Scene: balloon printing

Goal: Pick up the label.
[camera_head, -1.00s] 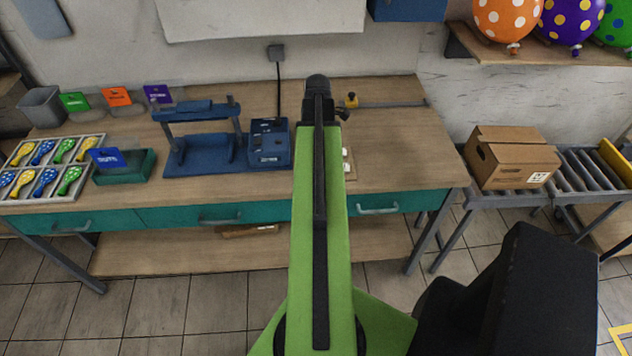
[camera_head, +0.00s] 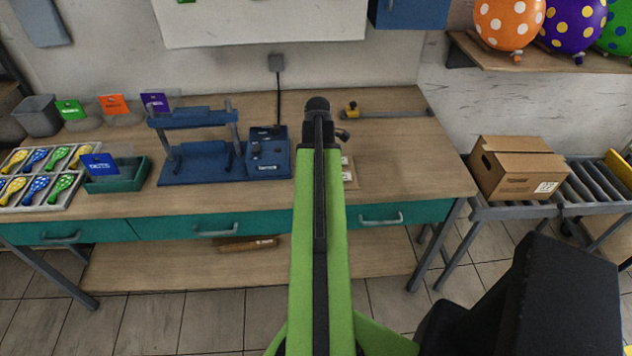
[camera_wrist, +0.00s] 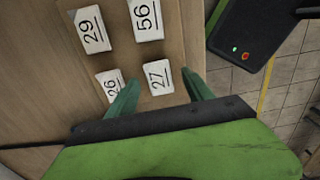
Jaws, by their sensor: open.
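Several white labels with black numbers lie on a wooden surface in the wrist view: label 29 (camera_wrist: 90,30), label 56 (camera_wrist: 146,19), label 26 (camera_wrist: 110,84) and label 27 (camera_wrist: 157,77). My gripper (camera_wrist: 159,77) is open, its two green fingers pointing toward the labels. Label 27 shows between the fingertips, and label 26 is beside the left finger, partly covered by it. I cannot tell the height of the fingers above the surface. In the head view, white labels (camera_head: 346,161) show just right of my arm, which hides my gripper there.
A blue press (camera_head: 195,160) and blue control box (camera_head: 268,155) stand left of my arm on the workbench (camera_head: 400,185). A balloon tray (camera_head: 40,190) is at the far left. A cardboard box (camera_head: 515,168) sits on rollers at the right.

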